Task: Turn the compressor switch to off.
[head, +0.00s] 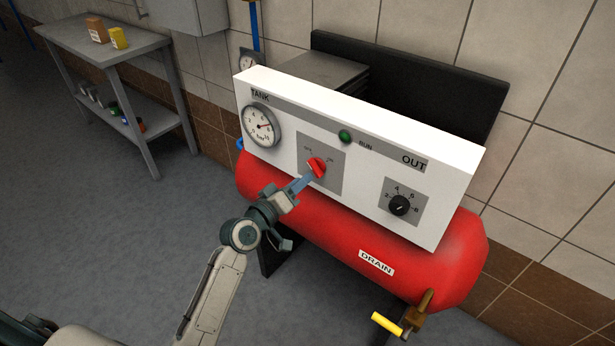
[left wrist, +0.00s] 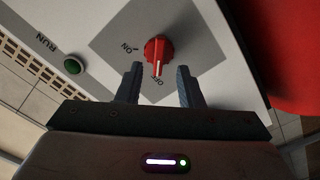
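The compressor switch is a red knob (head: 317,167) on a grey plate on the white panel, with OFF and ON labels above it. In the left wrist view the red knob (left wrist: 157,50) has its white mark toward the OFF label. My left gripper (head: 309,177) is at the knob from its lower left in the head view. In the left wrist view the left gripper (left wrist: 157,70) is open, with a finger on each side below the knob and a visible gap to it on both sides. My right gripper is not in view.
The white panel (head: 285,93) sits over a red tank (head: 340,238). It also carries a tank gauge (head: 261,125), a dark green RUN lamp (head: 345,136) and a black OUT knob (head: 400,205). A yellow drain handle (head: 386,323) is at lower right. A grey table (head: 120,48) stands at left.

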